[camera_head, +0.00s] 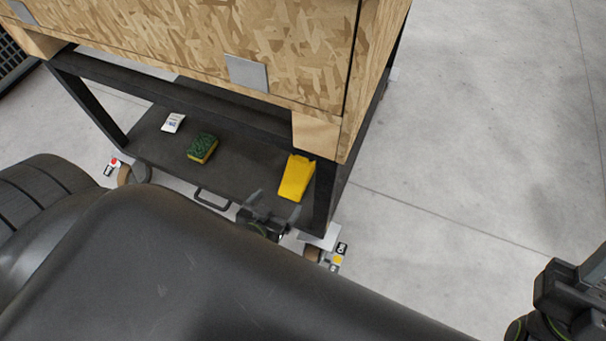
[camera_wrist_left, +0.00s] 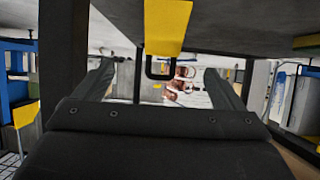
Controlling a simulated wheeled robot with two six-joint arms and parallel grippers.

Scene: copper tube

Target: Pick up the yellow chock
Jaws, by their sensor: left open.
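The yellow chock (camera_head: 296,178) lies on the dark lower shelf (camera_head: 240,185) of the cart, near its front right corner post. In the left wrist view the yellow chock (camera_wrist_left: 167,25) shows at the top middle, between the lines of the two fingers. My left gripper (camera_head: 275,206) is at the shelf's front edge, just short of the chock. Its fingers are spread and empty, and they also show in the left wrist view (camera_wrist_left: 160,78). Part of my right gripper (camera_head: 592,268) shows at the lower right edge, away from the cart; its jaws cannot be made out.
A green and yellow sponge (camera_head: 202,148) and a small white packet (camera_head: 173,123) lie farther left on the shelf. A large wooden crate (camera_head: 230,45) stands above the shelf. A dark post (camera_head: 326,195) is close to the chock's right. Floor at right is clear.

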